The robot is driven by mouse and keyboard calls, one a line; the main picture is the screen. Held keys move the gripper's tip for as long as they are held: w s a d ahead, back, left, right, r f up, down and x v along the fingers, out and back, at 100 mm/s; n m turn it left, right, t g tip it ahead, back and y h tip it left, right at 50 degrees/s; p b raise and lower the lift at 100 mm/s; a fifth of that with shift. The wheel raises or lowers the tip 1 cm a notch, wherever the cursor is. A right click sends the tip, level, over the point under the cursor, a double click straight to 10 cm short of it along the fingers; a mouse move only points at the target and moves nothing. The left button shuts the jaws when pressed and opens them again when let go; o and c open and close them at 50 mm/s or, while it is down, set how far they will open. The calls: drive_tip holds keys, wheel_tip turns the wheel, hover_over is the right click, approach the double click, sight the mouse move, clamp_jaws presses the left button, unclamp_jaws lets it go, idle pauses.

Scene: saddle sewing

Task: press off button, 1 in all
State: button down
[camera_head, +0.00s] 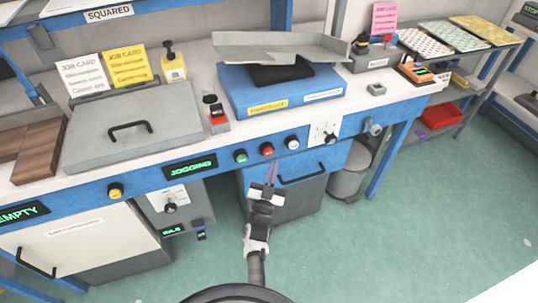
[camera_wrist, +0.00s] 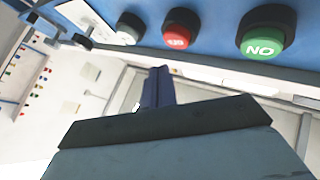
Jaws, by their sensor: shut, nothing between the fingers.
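The red button (camera_head: 267,149) is on the blue front panel of the bench, between a green button and a white button. In the wrist view the red button (camera_wrist: 180,30) has small white lettering that is hard to read. The green button (camera_head: 240,156) is to its left in the head view; in the wrist view the green button (camera_wrist: 263,36) is at the right, with its ON lettering turned around. My gripper (camera_head: 271,168) is shut and empty, pointing up at the panel just below the red button. In the wrist view the fingertips (camera_wrist: 159,75) appear apart from the red button.
A white button (camera_head: 291,143) and a dark knob (camera_head: 330,138) are farther right on the panel. A green-lit display (camera_head: 190,167) reads JOGGING. A drawer front with a dark handle (camera_head: 302,180) is behind my gripper. Open floor (camera_head: 400,230) lies to the right.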

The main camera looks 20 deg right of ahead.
sight(272, 151)
drive_tip(key=shift+w, duration=0.95)
drive_tip(key=shift+b, duration=0.3)
idle(1.1)
drive_tip(key=shift+w, duration=0.4)
drive_tip(key=shift+w+b, duration=0.4)
drive_tip(key=shift+w, duration=0.15)
idle(0.5)
idle(0.4)
drive_tip(key=shift+s+p, duration=0.3)
drive_tip(key=shift+s, duration=0.7)
drive_tip(key=shift+s, duration=0.1)
drive_tip(key=s+p, duration=0.1)
drive_tip(key=s, duration=0.3)
drive_tip(key=shift+s+d, duration=0.1)
drive_tip(key=shift+s, duration=0.3)
